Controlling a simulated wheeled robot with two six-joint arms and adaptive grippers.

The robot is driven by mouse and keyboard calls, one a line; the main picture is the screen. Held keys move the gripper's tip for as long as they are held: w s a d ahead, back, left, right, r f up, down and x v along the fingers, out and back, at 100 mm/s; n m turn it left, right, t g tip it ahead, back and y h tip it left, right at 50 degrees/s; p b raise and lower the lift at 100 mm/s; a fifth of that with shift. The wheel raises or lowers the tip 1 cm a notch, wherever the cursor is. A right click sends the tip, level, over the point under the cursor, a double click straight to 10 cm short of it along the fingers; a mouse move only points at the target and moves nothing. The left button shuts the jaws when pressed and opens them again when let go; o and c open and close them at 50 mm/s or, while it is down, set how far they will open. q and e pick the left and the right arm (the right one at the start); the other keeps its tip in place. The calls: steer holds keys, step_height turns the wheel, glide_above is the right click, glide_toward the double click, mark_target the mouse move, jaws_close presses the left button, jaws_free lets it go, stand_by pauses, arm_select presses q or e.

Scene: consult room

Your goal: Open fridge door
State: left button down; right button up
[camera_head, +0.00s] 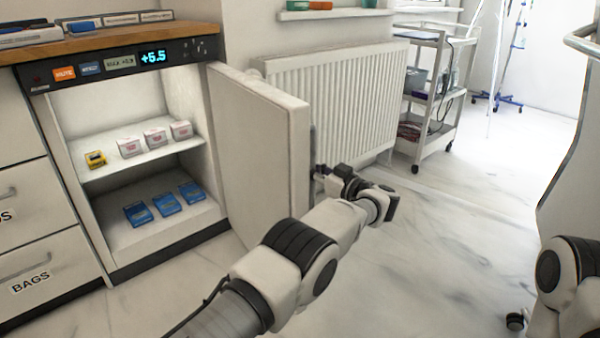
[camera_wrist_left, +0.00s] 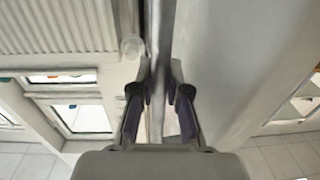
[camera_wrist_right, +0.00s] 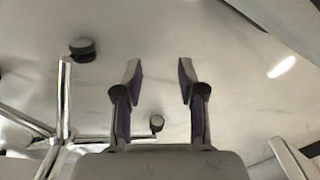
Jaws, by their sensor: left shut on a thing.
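The fridge (camera_head: 83,200) stands under the counter at the left with its inside in plain view. Its white door (camera_head: 258,150) is swung wide open, hinged on the right. My left gripper (camera_head: 318,176) is at the door's outer side near its free edge. In the left wrist view my left gripper (camera_wrist_left: 159,95) is shut on the long metal door handle (camera_wrist_left: 161,50), with a finger on each side. In the right wrist view my right gripper (camera_wrist_right: 160,75) is open and empty above the floor. The head view shows only part of my right arm.
Small boxes (camera_head: 154,137) and blue packs (camera_head: 166,204) sit on the fridge shelves. A white radiator (camera_head: 340,100) is behind the door. A wheeled trolley (camera_head: 432,100) stands farther back. A chrome wheeled base (camera_wrist_right: 66,110) is near my right gripper. Floor at centre right is clear.

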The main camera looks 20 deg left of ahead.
mark_target(315, 131)
arm_select(q)
steer(key=shift+d+f, duration=0.1)
steer(key=shift+d, duration=0.05)
steer(key=c, duration=1.1)
jaws_free()
steer(key=shift+d, duration=0.15)
steer(key=shift+c, duration=0.2)
step_height(315, 131, up, 10)
steer(key=shift+r, duration=0.1)
steer(key=shift+w, duration=0.1)
